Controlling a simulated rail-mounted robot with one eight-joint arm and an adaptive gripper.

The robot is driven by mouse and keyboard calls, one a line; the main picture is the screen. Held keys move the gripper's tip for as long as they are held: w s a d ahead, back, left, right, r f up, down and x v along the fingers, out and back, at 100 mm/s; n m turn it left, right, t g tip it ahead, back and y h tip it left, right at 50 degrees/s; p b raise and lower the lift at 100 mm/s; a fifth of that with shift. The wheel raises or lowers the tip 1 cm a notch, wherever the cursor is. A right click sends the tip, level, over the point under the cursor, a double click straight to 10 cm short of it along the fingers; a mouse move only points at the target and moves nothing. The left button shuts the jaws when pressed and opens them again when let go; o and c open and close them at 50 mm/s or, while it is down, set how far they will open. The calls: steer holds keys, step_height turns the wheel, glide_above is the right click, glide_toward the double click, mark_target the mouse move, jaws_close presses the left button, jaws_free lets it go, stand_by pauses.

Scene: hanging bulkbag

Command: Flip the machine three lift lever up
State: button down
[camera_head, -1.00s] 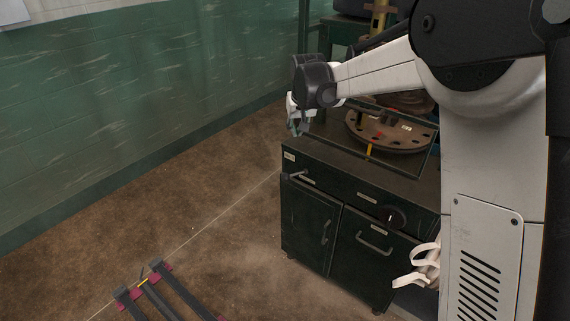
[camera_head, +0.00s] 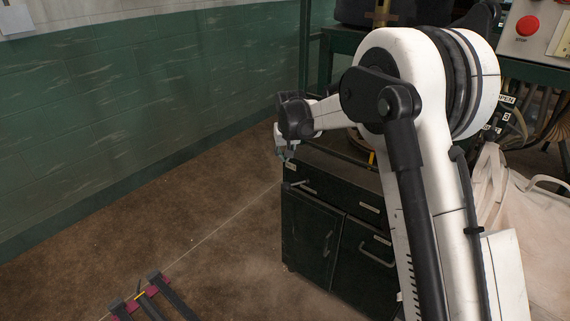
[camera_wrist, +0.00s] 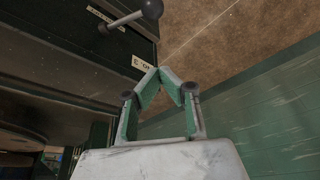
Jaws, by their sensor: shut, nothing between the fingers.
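The dark green machine cabinet (camera_head: 312,222) stands on the brown floor. In the head view my gripper (camera_head: 283,153) is at the cabinet's left corner.
The green wall (camera_head: 150,110) is to the left, with open floor (camera_head: 200,230) between. A dark rack (camera_head: 152,297) with magenta parts lies on the floor. A pale bulk bag (camera_head: 540,235) and a control box with a red button (camera_head: 527,25) are at the right.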

mark_target(295, 184)
step_height(295, 184, down, 9)
steer(key=s+b, duration=0.1)
steer(key=b, duration=0.1)
steer(key=shift+r+b, duration=0.15)
steer(key=shift+b, duration=0.25)
stand_by(0.4)
